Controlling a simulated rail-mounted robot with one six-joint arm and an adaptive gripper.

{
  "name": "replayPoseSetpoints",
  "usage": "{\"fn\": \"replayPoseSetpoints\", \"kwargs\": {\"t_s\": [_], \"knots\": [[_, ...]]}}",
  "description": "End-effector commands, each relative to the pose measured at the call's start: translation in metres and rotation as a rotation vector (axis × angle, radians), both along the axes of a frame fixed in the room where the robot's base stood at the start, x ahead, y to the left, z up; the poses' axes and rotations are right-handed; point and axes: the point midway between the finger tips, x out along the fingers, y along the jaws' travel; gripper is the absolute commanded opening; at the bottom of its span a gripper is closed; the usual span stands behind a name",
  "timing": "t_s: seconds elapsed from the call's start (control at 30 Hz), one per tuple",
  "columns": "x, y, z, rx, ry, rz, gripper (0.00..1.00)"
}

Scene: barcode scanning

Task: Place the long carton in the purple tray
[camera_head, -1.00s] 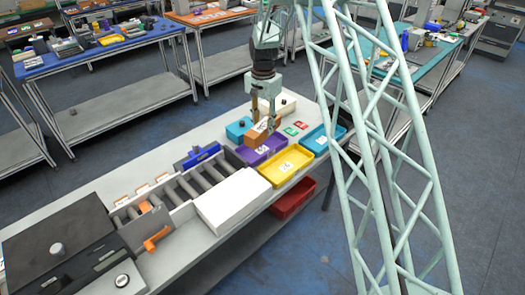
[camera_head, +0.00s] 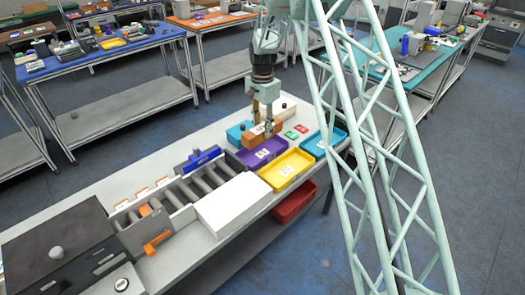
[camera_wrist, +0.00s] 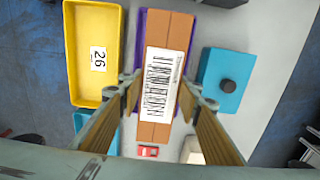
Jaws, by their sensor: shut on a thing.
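The long carton (camera_wrist: 177,28) is brown with a white barcode label facing the wrist camera. My gripper (camera_wrist: 161,95) has one finger on each long side of it and is shut on it. In the head view the carton (camera_head: 250,139) hangs from my gripper (camera_head: 263,132) at the back edge of the purple tray (camera_head: 243,163). In the wrist view the carton covers most of the purple tray (camera_wrist: 140,40), with only narrow strips showing at its sides. The gap between carton and tray floor cannot be judged.
A yellow tray (camera_head: 307,159) adjoins the purple one, with a blue tray (camera_head: 338,134) beyond it. A teal box with a dark knob (camera_wrist: 222,72) stands on the other side. Small red and green items (camera_head: 295,132) lie behind. A roller conveyor (camera_head: 188,192) and white box (camera_head: 243,202) stand nearer.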

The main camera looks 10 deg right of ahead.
Motion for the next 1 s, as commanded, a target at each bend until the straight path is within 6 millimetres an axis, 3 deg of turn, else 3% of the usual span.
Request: {"fn": "replayPoseSetpoints", "kwargs": {"t_s": [0.5, 1.0], "knots": [[0.0, 0.0, -0.054, 0.0, 0.0, 0.0, 0.12], [0.0, 0.0, -0.061, 0.0, 0.0, 0.001, 0.12]]}}
